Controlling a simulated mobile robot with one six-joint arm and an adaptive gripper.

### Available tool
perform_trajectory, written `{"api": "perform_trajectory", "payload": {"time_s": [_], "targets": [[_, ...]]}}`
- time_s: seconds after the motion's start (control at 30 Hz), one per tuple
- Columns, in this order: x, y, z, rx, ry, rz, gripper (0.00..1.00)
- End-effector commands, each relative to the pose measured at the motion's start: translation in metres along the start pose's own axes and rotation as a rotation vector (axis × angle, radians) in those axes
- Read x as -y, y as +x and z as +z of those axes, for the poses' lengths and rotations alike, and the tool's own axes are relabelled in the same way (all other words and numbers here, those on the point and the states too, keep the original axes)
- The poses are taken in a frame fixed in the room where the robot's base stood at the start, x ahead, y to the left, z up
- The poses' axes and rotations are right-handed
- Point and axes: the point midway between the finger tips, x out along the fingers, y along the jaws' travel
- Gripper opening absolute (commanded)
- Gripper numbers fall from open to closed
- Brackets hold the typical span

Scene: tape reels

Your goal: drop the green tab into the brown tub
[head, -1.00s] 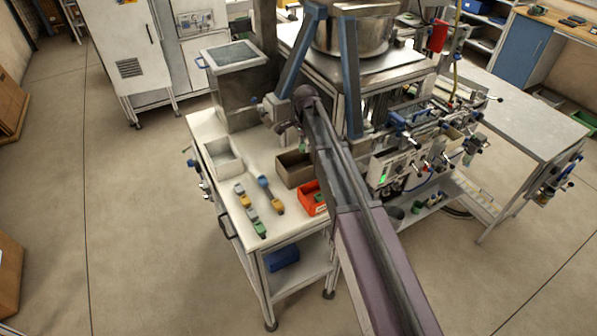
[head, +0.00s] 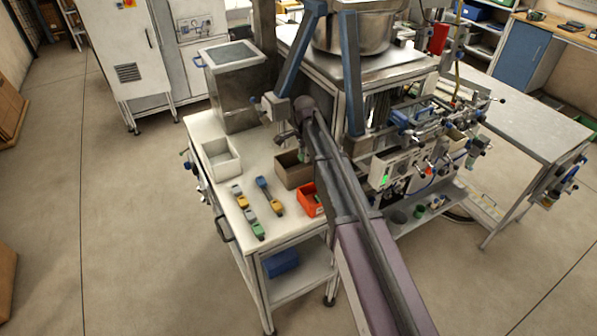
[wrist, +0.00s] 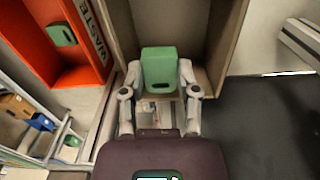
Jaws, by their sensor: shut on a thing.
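My gripper (wrist: 159,88) is shut on a green tab (wrist: 159,66), a small block held between its two fingers. In the wrist view the tab appears over the opening of the brown tub (wrist: 226,30), towards its near side; its height above the tub floor is hard to tell. In the head view the brown tub (head: 288,172) stands on the white table, partly hidden by my arm. My gripper (head: 304,157) is at the tub's back right there, and the held tab is barely visible.
A red bin (head: 309,201), lettered on its rim in the wrist view (wrist: 88,26), stands beside the tub and holds a green piece. A white bin (head: 221,158) is to the left. Several coloured tabs (head: 262,190) lie on the table. A machine frame (head: 352,80) rises behind.

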Motion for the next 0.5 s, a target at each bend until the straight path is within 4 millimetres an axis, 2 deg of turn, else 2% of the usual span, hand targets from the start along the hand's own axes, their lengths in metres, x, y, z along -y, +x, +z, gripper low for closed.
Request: {"api": "perform_trajectory", "payload": {"time_s": [0.07,0.1,0.2,0.23,0.5], "targets": [[0.0001,-0.0001,0.0002,0.0,0.0,0.0,0.2],[0.0001,-0.0001,0.0002,0.0,0.0,0.0,0.47],[0.0001,-0.0001,0.0004,0.0,0.0,0.0,0.77],[0.0001,-0.0001,0.0004,0.0,0.0,0.0,0.81],[0.0002,-0.0001,0.0007,0.0,-0.001,0.0,0.81]]}}
